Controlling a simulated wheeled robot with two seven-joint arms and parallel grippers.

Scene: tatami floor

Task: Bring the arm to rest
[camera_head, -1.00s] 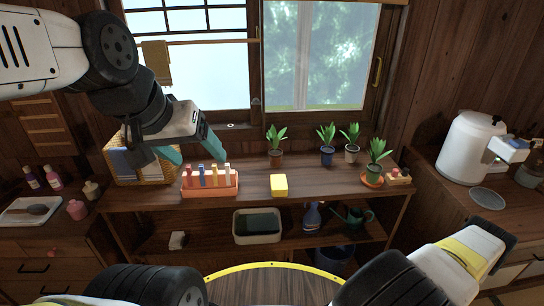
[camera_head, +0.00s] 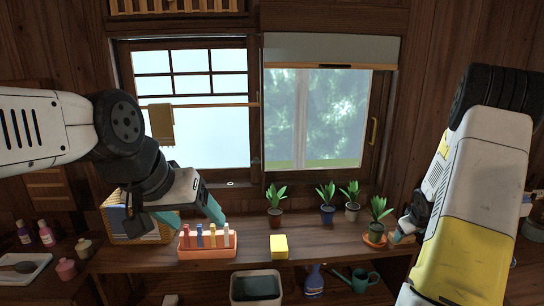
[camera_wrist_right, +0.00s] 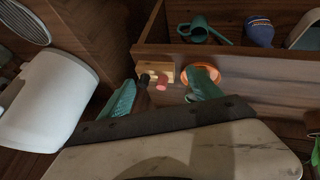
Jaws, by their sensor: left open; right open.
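My left gripper (camera_head: 192,218) hangs open at the left, its teal fingers near the orange rack (camera_head: 207,252) with several coloured tubes, and nothing shows between them. My right arm reaches in from the right, and its gripper (camera_head: 402,236) is small and partly hidden at the right end of the bench. In the right wrist view the right gripper (camera_wrist_right: 163,92) is open, with teal fingers apart. A small wooden block with pegs (camera_wrist_right: 151,68) shows beyond and between them. The orange saucer (camera_wrist_right: 213,70) is partly covered by one finger.
A grey bin (camera_head: 256,285), a blue bottle (camera_head: 314,281) and a green watering can (camera_head: 357,279) are below. The white dispenser (camera_wrist_right: 45,98) shows in the wrist view.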

